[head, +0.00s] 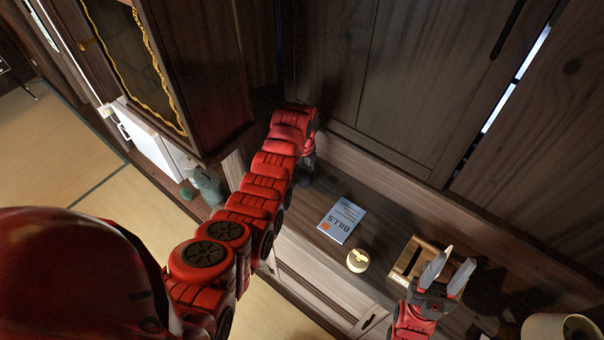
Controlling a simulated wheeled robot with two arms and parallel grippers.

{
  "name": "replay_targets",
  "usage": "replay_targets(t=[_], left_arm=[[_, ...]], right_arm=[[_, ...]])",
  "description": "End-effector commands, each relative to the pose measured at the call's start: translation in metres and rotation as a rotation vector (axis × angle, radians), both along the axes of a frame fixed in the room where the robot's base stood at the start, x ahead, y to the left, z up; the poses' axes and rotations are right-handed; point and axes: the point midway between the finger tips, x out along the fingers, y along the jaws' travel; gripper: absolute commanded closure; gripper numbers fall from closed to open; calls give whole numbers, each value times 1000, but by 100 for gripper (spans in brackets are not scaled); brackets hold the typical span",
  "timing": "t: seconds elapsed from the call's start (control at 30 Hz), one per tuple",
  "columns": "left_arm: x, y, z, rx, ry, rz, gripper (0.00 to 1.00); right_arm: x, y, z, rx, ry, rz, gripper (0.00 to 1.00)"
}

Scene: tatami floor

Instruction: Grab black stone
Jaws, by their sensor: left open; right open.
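I cannot make out a black stone for certain in the head view. My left arm reaches across the middle to the back of the wooden counter (392,222). My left gripper (307,172) points down there, dark and mostly hidden by its own wrist, left of the BILLS booklet. My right gripper (448,273) is at the lower right, its two grey fingers spread with nothing between them. It is in front of a small wooden box (399,268) and covers part of it. Small dark shapes at the bottom right are too dim to identify.
A white BILLS booklet (341,220) and a round cream pot (357,260) are on the counter. A cream cylinder (545,328) stands at the lower right. A dark cabinet (205,70) stands at the upper left, with tatami floor (45,150) beyond. Wooden panels (400,80) back the counter.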

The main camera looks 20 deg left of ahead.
Motion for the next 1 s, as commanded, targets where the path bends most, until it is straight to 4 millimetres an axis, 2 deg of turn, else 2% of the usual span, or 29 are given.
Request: replay_targets(t=[0.13,0.67,0.7,1.0], left_arm=[[0,0,0,0,0,0,2],[0,0,0,0,0,0,97],[0,0,0,0,0,0,100],[0,0,0,0,0,0,100]], right_arm=[[0,0,-1,0,0,0,58],[0,0,-1,0,0,0,58],[0,0,-1,0,0,0,58],[0,0,-2,0,0,0,58]])
